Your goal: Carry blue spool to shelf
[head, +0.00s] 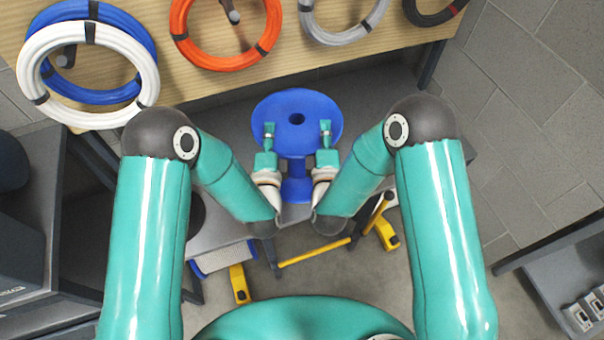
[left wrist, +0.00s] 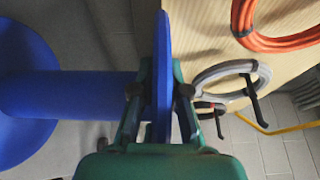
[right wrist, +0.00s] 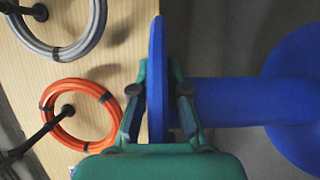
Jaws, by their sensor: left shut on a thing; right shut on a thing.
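The blue spool (head: 297,104) is upright in the head view, its round top flange with a centre hole facing up and its core below. My left gripper (head: 269,130) is shut on the left part of the top flange. My right gripper (head: 325,130) is shut on the right part of the same flange. In the left wrist view the flange of the spool (left wrist: 163,60) stands between the fingers, with the core and other flange at left. The right wrist view shows the flange (right wrist: 156,70) between the fingers too. The spool's lower end is partly hidden by the grippers.
A wooden pegboard (head: 270,60) carries white (head: 30,75), blue (head: 135,50), orange (head: 200,55) and grey (head: 340,35) cable coils. A grey surface (head: 225,115) lies behind the spool. Grey shelving (head: 575,268) stands at right.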

